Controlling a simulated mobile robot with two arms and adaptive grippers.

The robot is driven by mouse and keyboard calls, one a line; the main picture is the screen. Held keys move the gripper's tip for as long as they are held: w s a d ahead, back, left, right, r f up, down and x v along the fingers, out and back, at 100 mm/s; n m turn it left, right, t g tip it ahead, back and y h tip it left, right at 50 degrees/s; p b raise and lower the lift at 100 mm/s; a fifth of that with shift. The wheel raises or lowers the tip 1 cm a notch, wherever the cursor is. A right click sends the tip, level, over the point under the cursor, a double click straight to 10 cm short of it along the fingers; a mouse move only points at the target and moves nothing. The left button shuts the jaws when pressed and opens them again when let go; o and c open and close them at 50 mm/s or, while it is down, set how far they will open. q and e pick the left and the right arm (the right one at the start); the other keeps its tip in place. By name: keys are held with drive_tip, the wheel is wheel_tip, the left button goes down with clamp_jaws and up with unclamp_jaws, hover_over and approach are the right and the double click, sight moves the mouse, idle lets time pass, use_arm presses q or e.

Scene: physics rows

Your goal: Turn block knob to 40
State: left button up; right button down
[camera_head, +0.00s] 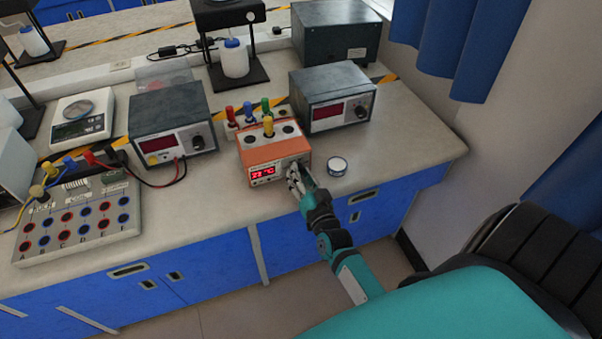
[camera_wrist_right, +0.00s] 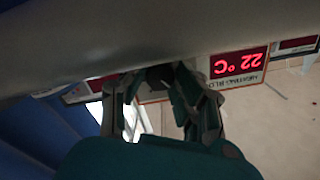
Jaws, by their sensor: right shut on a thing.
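The orange heating block (camera_head: 270,152) stands near the bench's front edge. Its red display (camera_head: 264,173) shows a low reading; in the right wrist view the display (camera_wrist_right: 239,65) appears upside down and reads 22 °C. My right gripper (camera_head: 300,176) is at the right part of the block's front face. In the right wrist view my right gripper (camera_wrist_right: 157,82) has its fingers on either side of the dark knob (camera_wrist_right: 158,74) and is shut on it. The knob is mostly hidden by the fingers, so its angle cannot be told. My left gripper is not in view.
A small round tin (camera_head: 338,166) stands just right of the block, close to my right gripper. Grey metered boxes stand at the left (camera_head: 171,125) and behind right (camera_head: 332,98). Coloured-cap pieces (camera_head: 248,113) are behind the block. The bench's right end (camera_head: 420,140) is clear.

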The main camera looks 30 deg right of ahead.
drive_tip(key=shift+m, duration=0.7)
drive_tip(key=c, duration=1)
unclamp_jaws()
drive_tip(key=v, duration=1.2)
drive_tip(key=shift+f, duration=0.1)
